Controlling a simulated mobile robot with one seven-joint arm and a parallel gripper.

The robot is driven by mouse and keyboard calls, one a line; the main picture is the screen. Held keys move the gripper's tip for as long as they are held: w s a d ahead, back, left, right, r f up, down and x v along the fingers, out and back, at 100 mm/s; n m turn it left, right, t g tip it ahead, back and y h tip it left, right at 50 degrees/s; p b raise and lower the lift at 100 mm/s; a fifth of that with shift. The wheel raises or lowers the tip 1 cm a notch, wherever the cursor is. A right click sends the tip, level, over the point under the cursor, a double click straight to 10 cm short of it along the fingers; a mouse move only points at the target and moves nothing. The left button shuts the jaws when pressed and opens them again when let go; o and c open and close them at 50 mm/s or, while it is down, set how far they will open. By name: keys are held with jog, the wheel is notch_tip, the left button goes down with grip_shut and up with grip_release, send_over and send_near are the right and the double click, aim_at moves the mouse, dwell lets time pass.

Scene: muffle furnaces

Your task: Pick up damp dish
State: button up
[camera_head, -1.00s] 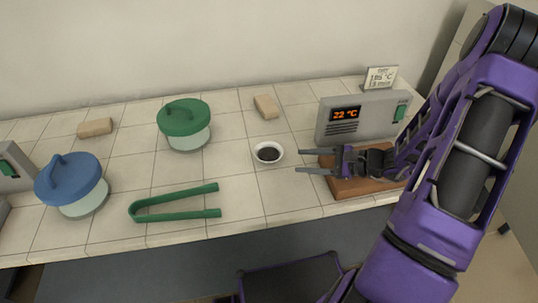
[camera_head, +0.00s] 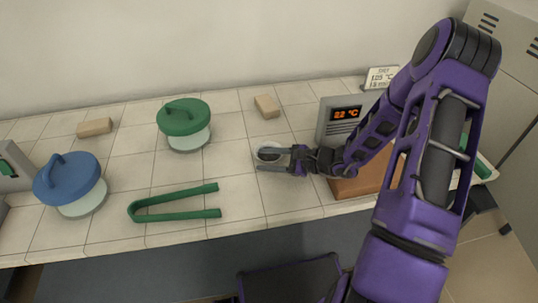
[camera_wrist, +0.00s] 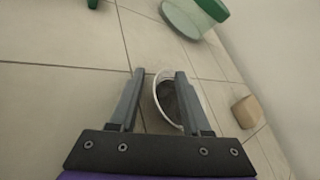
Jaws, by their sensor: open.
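The damp dish (camera_head: 267,152) is a small white bowl with dark contents on the tiled bench, partly covered by my gripper in the head view. My gripper (camera_head: 262,159) is open and low over the bench at the dish. In the wrist view the dish (camera_wrist: 167,100) shows between the fingers of my gripper (camera_wrist: 160,72), nearer the right finger, which hides part of it. A clear gap separates the left finger from the dish. I cannot tell whether the right finger touches the rim or passes above it.
Green tongs (camera_head: 172,203) lie left of my gripper. A green-lidded jar (camera_head: 185,127) and a blue-lidded jar (camera_head: 70,185) stand further left. A tan block (camera_head: 267,107) lies behind the dish. A grey display unit (camera_head: 335,125) and brown board (camera_head: 352,186) are right.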

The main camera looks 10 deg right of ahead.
grip_shut()
jog(key=shift+r, duration=0.1)
dwell(0.4)
